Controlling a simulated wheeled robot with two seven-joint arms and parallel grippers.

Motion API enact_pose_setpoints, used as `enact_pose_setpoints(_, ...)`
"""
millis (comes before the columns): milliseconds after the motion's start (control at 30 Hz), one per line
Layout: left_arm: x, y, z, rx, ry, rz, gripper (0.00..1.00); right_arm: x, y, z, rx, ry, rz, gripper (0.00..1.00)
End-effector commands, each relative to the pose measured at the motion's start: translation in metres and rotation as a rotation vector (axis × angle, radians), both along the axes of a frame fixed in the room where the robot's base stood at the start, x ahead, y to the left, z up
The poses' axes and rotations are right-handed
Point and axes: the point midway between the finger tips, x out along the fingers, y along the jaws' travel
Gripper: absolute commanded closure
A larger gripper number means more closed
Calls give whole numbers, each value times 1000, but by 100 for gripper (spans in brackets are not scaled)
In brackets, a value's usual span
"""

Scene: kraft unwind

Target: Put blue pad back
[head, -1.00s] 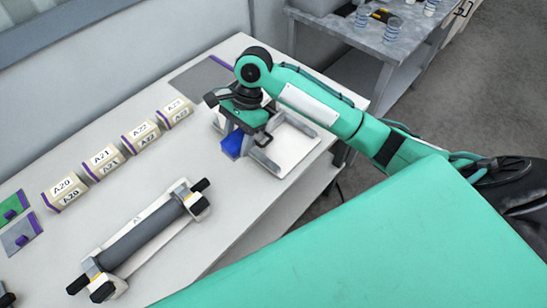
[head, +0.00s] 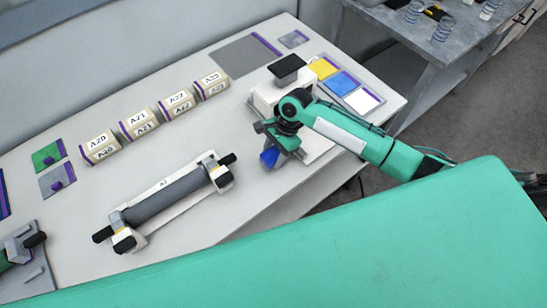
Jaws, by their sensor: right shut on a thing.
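My right gripper (head: 274,155) is shut on a blue pad (head: 269,158), held near the table's front edge. Only part of the pad shows below the fingers, and I cannot tell whether it touches the table. The gripper is in front of a white block-shaped stand (head: 266,97) with a black top (head: 287,68). To the right of the stand, a row of flat squares shows yellow (head: 322,68), blue (head: 343,83) and white (head: 363,100).
A grey roll in a cradle (head: 172,195) lies on the table (head: 200,130) at front left. Several labelled cream blocks (head: 143,122) stand behind it. Green (head: 47,154) and grey (head: 57,181) squares lie at left. A grey mat (head: 245,57) lies at the back.

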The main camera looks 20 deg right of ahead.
Motion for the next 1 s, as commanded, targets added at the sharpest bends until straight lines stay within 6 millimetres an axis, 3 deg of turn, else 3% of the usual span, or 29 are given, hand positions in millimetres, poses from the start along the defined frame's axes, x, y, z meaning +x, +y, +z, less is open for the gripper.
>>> enact_pose_setpoints(200,0,-1,5,-1,-1,0,64,-1,0,-29,-1,2,-1,76)
enact_pose_setpoints(600,0,-1,6,-1,-1,0,64,-1,0,-34,-1,2,0,76)
enact_pose_setpoints(633,0,-1,5,-1,-1,0,64,0,0,-34,-1,2,0,49)
enact_pose_setpoints(700,0,-1,5,-1,-1,1,64,0,0,-34,-1,2,0,36)
enact_pose_setpoints(1000,0,0,5,0,0,1,64,0,0,-34,0,1,-1,33)
